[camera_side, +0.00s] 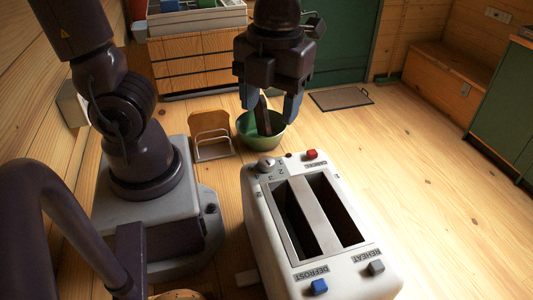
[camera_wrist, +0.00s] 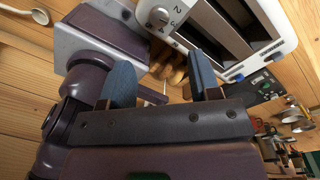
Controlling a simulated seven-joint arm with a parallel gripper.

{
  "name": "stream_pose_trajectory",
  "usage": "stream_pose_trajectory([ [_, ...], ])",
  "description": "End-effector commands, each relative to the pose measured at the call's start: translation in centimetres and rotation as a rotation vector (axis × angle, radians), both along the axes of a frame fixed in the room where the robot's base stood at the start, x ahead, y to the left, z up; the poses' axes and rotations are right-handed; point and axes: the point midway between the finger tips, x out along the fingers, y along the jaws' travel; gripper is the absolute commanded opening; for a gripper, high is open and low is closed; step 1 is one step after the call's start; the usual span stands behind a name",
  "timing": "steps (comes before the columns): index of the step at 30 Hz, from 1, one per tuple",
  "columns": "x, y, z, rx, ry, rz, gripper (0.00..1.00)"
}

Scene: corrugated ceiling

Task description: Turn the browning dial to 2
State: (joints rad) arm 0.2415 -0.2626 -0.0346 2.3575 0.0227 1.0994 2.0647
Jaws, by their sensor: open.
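The white toaster (camera_side: 257,215) stands in the lower middle of the side view, with two empty-looking slots. Its round browning dial (camera_side: 266,165) is on the top at the far left corner, ringed by numbers. In the wrist view the dial (camera_wrist: 158,16) shows near the top, with a 2 beside it; its pointer setting is too small to read. My gripper (camera_side: 268,112) points down, above and beyond the dial end, apart from the toaster. In the wrist view my gripper (camera_wrist: 160,62) has its two blue fingers wide apart, with nothing held between them.
A red cancel button (camera_side: 311,154), blue defrost button (camera_side: 319,287) and grey reheat button (camera_side: 376,267) sit on the toaster's other corners. A green bowl (camera_side: 246,141) and a wire rack (camera_side: 212,147) stand behind it.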

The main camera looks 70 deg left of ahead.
Motion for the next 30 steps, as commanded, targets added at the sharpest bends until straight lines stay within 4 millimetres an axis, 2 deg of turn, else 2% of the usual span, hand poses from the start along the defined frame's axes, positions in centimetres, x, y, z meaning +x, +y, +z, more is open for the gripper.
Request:
stream_pose_trajectory([
  [9, -0.4, 0.3, -6.8, 0.001, 0.008, 0.001, 0.57],
  [15, -0.5, 0.4, -9.6, 0.001, 0.006, 0.001, 0.57],
  [21, -0.5, 0.5, -10.7, 0.000, 0.001, 0.002, 0.57],
  [29, -0.5, 0.4, -10.7, 0.000, 0.000, 0.003, 0.57],
  [30, -0.5, 0.4, -10.7, 0.000, 0.000, 0.003, 0.48],
])
